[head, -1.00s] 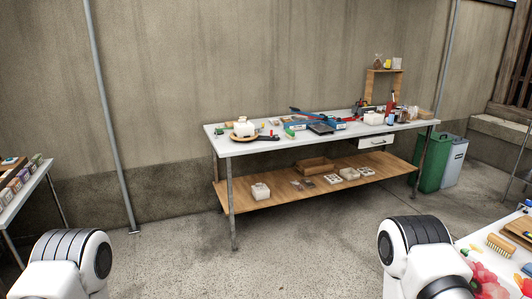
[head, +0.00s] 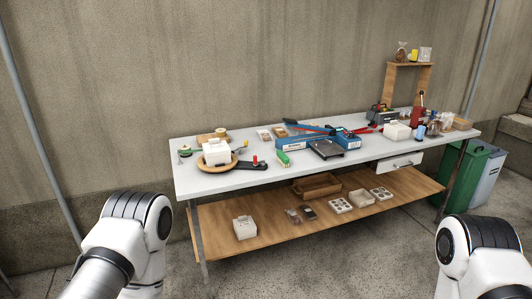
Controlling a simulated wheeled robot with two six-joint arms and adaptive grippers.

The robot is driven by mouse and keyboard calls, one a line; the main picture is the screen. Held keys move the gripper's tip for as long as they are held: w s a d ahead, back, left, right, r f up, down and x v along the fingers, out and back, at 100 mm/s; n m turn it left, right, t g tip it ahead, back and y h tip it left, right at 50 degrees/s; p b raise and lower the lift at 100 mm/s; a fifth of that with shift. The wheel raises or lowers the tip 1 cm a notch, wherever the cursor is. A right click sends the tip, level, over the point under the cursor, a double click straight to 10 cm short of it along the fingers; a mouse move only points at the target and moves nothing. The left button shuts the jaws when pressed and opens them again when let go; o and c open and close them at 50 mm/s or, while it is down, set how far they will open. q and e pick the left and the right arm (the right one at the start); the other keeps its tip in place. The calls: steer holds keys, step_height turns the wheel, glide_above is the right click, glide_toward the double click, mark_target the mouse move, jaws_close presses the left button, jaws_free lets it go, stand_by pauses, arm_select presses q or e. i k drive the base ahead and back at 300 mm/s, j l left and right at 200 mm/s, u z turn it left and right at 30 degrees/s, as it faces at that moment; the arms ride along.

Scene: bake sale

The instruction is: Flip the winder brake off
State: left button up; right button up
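A white-topped work table (head: 215,183) stands ahead against the wall with many small items on it. I cannot tell for sure which of them is the winder, and no brake can be made out at this distance. A dark device (head: 382,114) with a red part sits at the back right of the table. Parts of both my arms show at the lower left and lower right, well short of the table. Neither gripper is in view.
A round wooden board (head: 232,166) with a white box (head: 216,152), a blue-and-red tool (head: 310,128) and a dark flat device (head: 325,149) are on the table. A wooden lower shelf (head: 280,222) holds boxes. A green bin (head: 466,173) stands right. Floor in front is clear.

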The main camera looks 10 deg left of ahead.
mark_target(241, 149)
steer(key=i+l+u, duration=0.1)
steer(key=i+u, duration=0.2)
steer(key=i, duration=0.25)
steer(key=i+l+u, duration=0.35)
steer(key=i, duration=0.15)
steer(key=i+l+u, duration=0.3)
steer(key=i, duration=0.25)
